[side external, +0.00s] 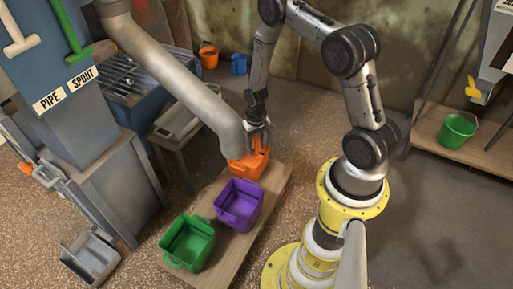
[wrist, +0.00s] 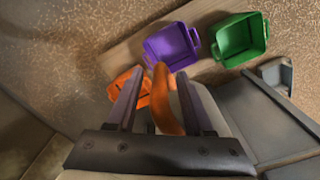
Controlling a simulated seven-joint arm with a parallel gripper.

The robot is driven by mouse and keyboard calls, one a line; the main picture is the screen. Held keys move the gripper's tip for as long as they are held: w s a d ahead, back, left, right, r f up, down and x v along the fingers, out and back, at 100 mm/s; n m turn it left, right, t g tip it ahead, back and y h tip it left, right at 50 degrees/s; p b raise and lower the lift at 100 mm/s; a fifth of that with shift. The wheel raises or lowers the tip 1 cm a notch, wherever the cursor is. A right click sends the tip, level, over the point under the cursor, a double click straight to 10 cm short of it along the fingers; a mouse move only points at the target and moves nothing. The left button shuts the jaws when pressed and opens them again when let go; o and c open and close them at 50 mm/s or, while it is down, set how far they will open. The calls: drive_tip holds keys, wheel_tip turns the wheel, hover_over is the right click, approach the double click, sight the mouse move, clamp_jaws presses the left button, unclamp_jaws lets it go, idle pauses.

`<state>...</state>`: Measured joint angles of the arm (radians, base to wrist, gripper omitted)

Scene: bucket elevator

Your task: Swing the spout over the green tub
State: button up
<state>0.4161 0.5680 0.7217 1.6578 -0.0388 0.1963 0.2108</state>
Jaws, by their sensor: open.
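The grey spout (side external: 178,75) slopes down from the upper left, and its lower end is over the orange tub (side external: 246,165). The green tub (side external: 188,245) stands at the near end of a wooden board, with the purple tub (side external: 240,203) between it and the orange one. My gripper (side external: 257,143) points down beside the spout's end, above the orange tub. In the wrist view my gripper (wrist: 160,75) is open, with a curved orange handle (wrist: 163,100) between its fingers. Whether they touch it is unclear. The green tub shows at the upper right there (wrist: 240,40).
Another green bucket (side external: 457,130) stands on a right-hand shelf. The floor right of my base is clear.

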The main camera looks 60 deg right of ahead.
drive_tip(key=shift+f, duration=0.65)
clamp_jaws()
idle(1.0)
